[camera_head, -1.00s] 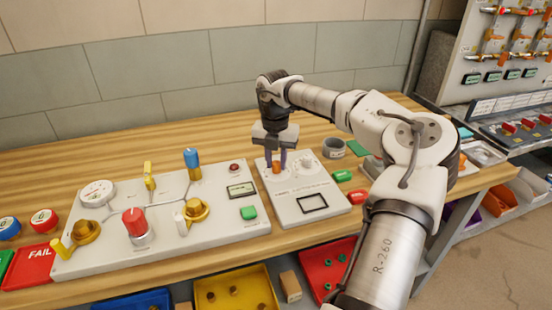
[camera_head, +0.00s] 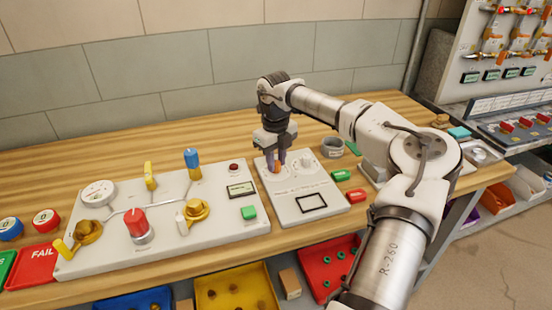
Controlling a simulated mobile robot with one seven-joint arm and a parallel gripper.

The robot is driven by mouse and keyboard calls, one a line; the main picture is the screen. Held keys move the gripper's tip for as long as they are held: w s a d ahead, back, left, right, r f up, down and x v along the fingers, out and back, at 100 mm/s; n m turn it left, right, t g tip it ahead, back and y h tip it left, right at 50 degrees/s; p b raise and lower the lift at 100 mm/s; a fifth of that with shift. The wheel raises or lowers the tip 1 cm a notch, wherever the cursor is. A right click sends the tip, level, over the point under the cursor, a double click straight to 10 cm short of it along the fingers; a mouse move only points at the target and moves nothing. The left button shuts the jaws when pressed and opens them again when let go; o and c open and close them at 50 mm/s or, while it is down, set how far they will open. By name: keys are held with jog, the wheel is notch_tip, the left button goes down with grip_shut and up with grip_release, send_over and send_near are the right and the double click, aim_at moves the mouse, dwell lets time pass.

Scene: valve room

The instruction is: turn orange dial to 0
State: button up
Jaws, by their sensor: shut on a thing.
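The orange dial (camera_head: 276,170) is at the upper left of a small white panel (camera_head: 325,214) on the wooden bench. My gripper (camera_head: 276,163) points down over it, with its two dark fingers shut on the dial. The fingers hide much of the dial, and its markings are too small to read. A white knob (camera_head: 306,164) sits to the right of the dial on the same panel, and a black-framed window (camera_head: 311,203) is below it.
A larger white panel (camera_head: 222,222) with a red knob (camera_head: 135,222), yellow valves and a blue-topped handle (camera_head: 192,162) lies to the left. A grey cup (camera_head: 332,147) and green and red blocks (camera_head: 356,196) are to the right. Bins (camera_head: 230,275) stand below the front edge.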

jog(key=n, duration=0.5)
jog(key=shift+w+n, duration=0.1)
jog(key=shift+n, duration=0.2)
jog(key=n+p, duration=0.1)
jog(key=n, duration=0.9)
jog(key=shift+w+n, duration=0.1)
jog(key=shift+n, duration=0.3)
jog(key=n, duration=0.5)
jog(key=shift+p, duration=0.35)
jog(key=shift+n, duration=0.3)
jog(key=o, duration=1)
